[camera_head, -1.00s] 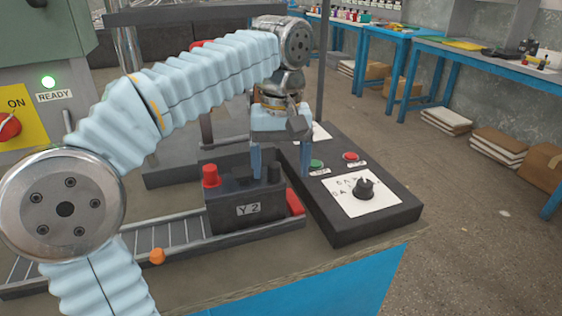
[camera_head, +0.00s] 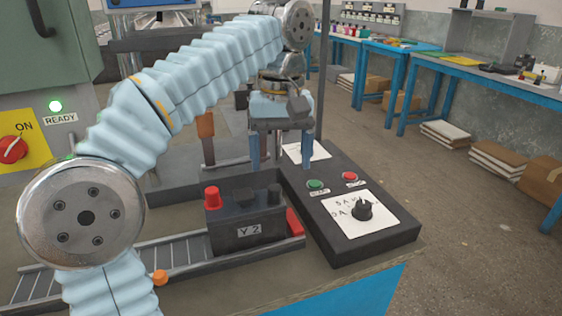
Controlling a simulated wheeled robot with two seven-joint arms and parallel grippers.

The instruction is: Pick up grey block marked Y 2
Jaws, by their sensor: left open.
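The grey block marked Y 2 (camera_head: 246,222) sits upright on the right end of the roller track. It has a red knob on its top left, dark knobs on top, and a white Y 2 label on its front. My left gripper (camera_head: 280,164) is open and empty, its two blue fingers pointing down. It hangs above and behind the block, slightly to its right, and appears apart from it. My right gripper is not in view.
A black control panel (camera_head: 385,243) with green and red buttons and a dial stands right of the block. The roller track (camera_head: 205,258) runs left, with an orange knob (camera_head: 159,277) at its front. A red piece (camera_head: 294,222) is at the track's right end.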

